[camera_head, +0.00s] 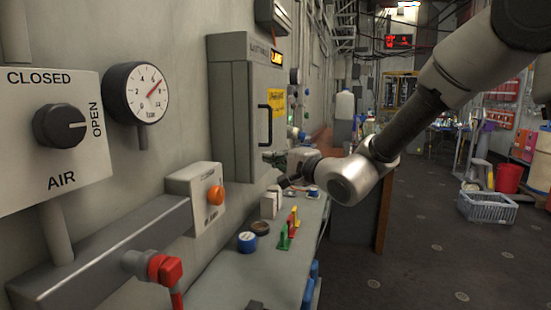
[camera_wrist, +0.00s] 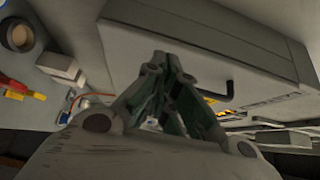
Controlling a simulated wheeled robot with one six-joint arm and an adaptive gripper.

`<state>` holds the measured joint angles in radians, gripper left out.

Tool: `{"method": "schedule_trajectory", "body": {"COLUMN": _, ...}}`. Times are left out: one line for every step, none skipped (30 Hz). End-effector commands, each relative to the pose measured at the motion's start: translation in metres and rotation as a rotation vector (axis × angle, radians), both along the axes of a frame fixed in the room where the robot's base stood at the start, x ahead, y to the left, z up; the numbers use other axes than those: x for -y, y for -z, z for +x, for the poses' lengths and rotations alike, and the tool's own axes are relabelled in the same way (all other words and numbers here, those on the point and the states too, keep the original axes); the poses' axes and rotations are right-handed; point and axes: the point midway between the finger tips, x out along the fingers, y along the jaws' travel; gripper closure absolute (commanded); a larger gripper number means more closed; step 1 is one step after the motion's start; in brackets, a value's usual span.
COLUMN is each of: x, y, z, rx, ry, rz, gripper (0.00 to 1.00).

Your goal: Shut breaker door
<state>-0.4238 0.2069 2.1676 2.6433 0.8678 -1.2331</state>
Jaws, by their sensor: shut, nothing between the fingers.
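The breaker cabinet (camera_head: 229,134) is a grey box on the left wall. Its door (camera_head: 262,87) has a black bar handle (camera_head: 268,123) and a yellow label. The door looks flush or nearly flush with the box; I cannot tell if a small gap remains. My gripper (camera_head: 268,156) is shut and empty at the door's lower edge, below the handle. In the wrist view the shut fingers (camera_wrist: 160,60) point toward the grey box (camera_wrist: 190,42), with the black handle (camera_wrist: 217,93) to their right. Whether the fingertips touch the door is unclear.
Below the cabinet a grey ledge (camera_head: 215,283) carries a blue tape roll (camera_head: 247,242), coloured clips (camera_head: 288,230) and a white box (camera_head: 269,205). A gauge (camera_head: 136,93) and orange-button box (camera_head: 197,196) are on the wall. The floor at right is open, with a crate (camera_head: 487,208) farther back.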

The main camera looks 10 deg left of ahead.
Motion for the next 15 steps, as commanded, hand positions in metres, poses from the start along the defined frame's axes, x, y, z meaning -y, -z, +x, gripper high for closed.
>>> {"method": "schedule_trajectory", "body": {"x": 0.003, "y": -0.001, "z": -0.002, "rx": 0.0, "ry": 0.001, "rz": 0.0, "gripper": 1.0}}
{"method": "schedule_trajectory", "body": {"x": 0.005, "y": -0.001, "z": -0.004, "rx": 0.0, "ry": 0.001, "rz": 0.0, "gripper": 1.0}}
{"method": "schedule_trajectory", "body": {"x": 0.009, "y": 0.0, "z": -0.008, "rx": -0.001, "ry": 0.001, "rz": -0.001, "gripper": 1.0}}
{"method": "schedule_trajectory", "body": {"x": 0.013, "y": -0.001, "z": -0.011, "rx": 0.0, "ry": 0.002, "rz": 0.0, "gripper": 1.0}}
{"method": "schedule_trajectory", "body": {"x": 0.017, "y": -0.001, "z": -0.015, "rx": 0.001, "ry": 0.003, "rz": 0.001, "gripper": 1.0}}
{"method": "schedule_trajectory", "body": {"x": 0.023, "y": -0.001, "z": -0.021, "rx": 0.0, "ry": 0.003, "rz": 0.001, "gripper": 1.0}}
{"method": "schedule_trajectory", "body": {"x": 0.028, "y": -0.001, "z": -0.026, "rx": 0.001, "ry": 0.003, "rz": 0.001, "gripper": 1.0}}
{"method": "schedule_trajectory", "body": {"x": 0.033, "y": -0.001, "z": -0.031, "rx": 0.001, "ry": 0.003, "rz": 0.001, "gripper": 1.0}}
{"method": "schedule_trajectory", "body": {"x": 0.04, "y": -0.001, "z": -0.037, "rx": 0.001, "ry": 0.004, "rz": 0.001, "gripper": 1.0}}
{"method": "schedule_trajectory", "body": {"x": 0.045, "y": -0.001, "z": -0.042, "rx": 0.001, "ry": 0.004, "rz": 0.001, "gripper": 1.0}}
{"method": "schedule_trajectory", "body": {"x": 0.05, "y": -0.001, "z": -0.047, "rx": 0.001, "ry": 0.003, "rz": 0.0, "gripper": 1.0}}
{"method": "schedule_trajectory", "body": {"x": 0.056, "y": -0.001, "z": -0.053, "rx": 0.001, "ry": 0.003, "rz": 0.0, "gripper": 1.0}}
{"method": "schedule_trajectory", "body": {"x": 0.06, "y": -0.001, "z": -0.057, "rx": 0.001, "ry": 0.004, "rz": 0.0, "gripper": 1.0}}
{"method": "schedule_trajectory", "body": {"x": 0.064, "y": -0.001, "z": -0.062, "rx": 0.001, "ry": 0.004, "rz": 0.001, "gripper": 1.0}}
{"method": "schedule_trajectory", "body": {"x": 0.069, "y": 0.0, "z": -0.066, "rx": 0.001, "ry": 0.003, "rz": 0.001, "gripper": 1.0}}
